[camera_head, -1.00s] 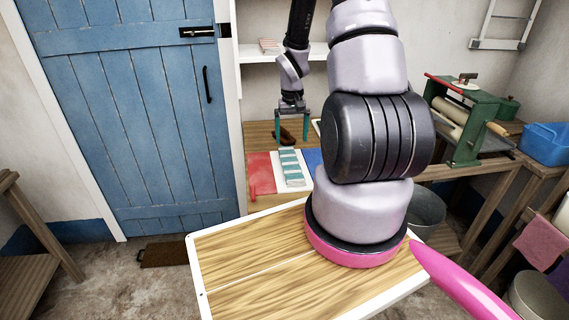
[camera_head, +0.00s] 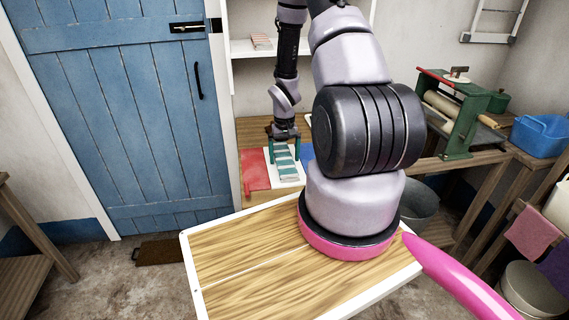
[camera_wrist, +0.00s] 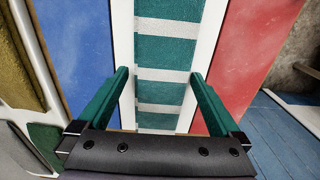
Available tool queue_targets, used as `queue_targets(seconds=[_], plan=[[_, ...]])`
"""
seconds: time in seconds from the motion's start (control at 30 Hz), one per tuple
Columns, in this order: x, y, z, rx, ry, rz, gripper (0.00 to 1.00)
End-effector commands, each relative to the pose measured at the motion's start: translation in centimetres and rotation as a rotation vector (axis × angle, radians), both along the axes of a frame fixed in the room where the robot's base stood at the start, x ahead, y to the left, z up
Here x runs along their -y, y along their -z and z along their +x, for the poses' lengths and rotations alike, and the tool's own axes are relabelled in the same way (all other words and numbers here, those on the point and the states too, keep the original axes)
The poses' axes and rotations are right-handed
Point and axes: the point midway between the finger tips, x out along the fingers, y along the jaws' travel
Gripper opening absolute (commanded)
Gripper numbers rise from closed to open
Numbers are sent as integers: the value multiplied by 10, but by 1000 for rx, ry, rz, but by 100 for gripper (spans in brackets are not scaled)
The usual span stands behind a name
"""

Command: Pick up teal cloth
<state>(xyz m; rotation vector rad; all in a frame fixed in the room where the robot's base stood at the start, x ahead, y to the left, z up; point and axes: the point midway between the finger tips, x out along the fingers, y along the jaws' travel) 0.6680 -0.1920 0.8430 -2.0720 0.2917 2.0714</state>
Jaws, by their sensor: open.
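The teal cloth (camera_head: 286,166) has teal and white stripes and lies lengthwise on a white panel (camera_head: 299,179) on the wooden table. In the wrist view the teal cloth (camera_wrist: 168,55) runs up the middle of the picture. My gripper (camera_head: 284,158) is over the cloth, its teal fingers apart. In the wrist view my gripper (camera_wrist: 160,76) is open, with one finger on either side of the striped strip and nothing held. I cannot tell how high the fingertips are above the cloth. The arm hides part of the table.
A red area (camera_head: 256,172) lies left of the white panel and a blue area (camera_wrist: 78,45) on its other side. A green mangle (camera_head: 456,120) and a blue basin (camera_head: 538,137) stand at the right. A blue door (camera_head: 125,120) is at the left.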

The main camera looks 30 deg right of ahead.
Motion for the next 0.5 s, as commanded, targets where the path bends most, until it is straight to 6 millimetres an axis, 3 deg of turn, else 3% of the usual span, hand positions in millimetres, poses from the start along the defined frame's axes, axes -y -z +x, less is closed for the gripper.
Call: queue_targets(seconds=[0.1,0.3,0.5], plan=[[0,0,0,0,0,0,100],[0,0,0,0,0,0,26],[0,-1,0,0,0,0,26]])
